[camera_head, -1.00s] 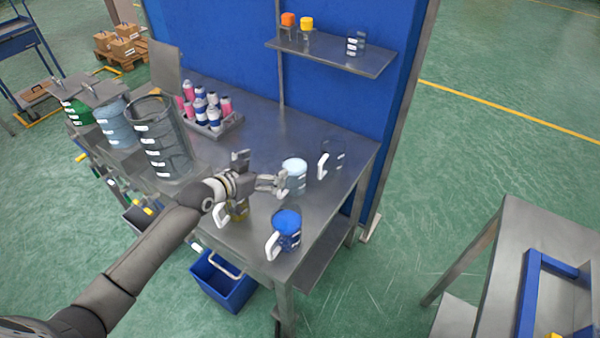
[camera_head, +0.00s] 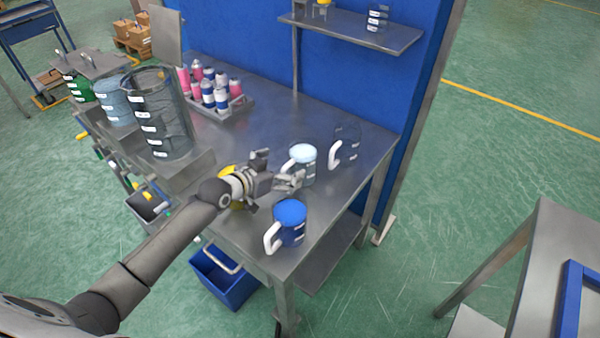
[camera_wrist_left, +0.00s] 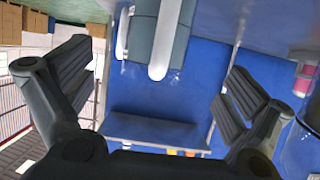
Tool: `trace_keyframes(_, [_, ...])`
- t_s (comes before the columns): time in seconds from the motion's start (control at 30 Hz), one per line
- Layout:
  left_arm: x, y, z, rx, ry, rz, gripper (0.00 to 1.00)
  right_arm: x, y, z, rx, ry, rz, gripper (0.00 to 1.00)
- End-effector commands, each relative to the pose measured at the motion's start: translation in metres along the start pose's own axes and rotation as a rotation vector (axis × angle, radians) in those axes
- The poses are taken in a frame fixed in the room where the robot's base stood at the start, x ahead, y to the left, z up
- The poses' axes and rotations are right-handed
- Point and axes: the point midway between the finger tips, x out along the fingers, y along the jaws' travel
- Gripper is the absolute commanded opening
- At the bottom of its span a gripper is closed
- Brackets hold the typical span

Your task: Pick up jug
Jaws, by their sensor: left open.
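My left gripper (camera_head: 277,172) is open and empty above the table, its fingers toward a jug with a light-blue top (camera_head: 302,155) and a white handle. In the left wrist view, a grey-blue jug (camera_wrist_left: 172,45) with a white handle stands ahead, between and beyond the two open fingers (camera_wrist_left: 160,88). A blue jug (camera_head: 290,222) stands nearer the table's front corner. A dark, see-through jug (camera_head: 347,150) stands farther back. Something yellow (camera_head: 234,203) is mostly hidden behind my wrist. My right gripper is not in view.
The steel table (camera_head: 268,125) carries a tray of pink and blue cans (camera_head: 215,92) and large containers (camera_head: 160,115) at left. A blue panel and shelf (camera_head: 350,32) stand behind. A blue bin (camera_head: 222,280) is below.

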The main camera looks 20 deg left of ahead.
Motion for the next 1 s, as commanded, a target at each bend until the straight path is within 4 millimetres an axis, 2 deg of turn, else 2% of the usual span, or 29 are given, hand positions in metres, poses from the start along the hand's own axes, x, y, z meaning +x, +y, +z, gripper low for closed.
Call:
trace_keyframes(0.37, [0.027,0.001,-0.004,-0.002,0.001,0.001,1.00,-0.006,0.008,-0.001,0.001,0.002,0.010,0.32])
trace_keyframes(0.57, [0.050,0.003,-0.011,-0.002,0.001,0.001,1.00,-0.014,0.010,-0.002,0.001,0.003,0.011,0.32])
trace_keyframes(0.7, [0.065,0.003,-0.009,-0.001,0.000,0.000,1.00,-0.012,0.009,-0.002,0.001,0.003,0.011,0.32])
trace_keyframes(1.0, [0.073,0.003,-0.009,0.000,0.000,0.000,1.00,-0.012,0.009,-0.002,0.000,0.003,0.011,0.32])
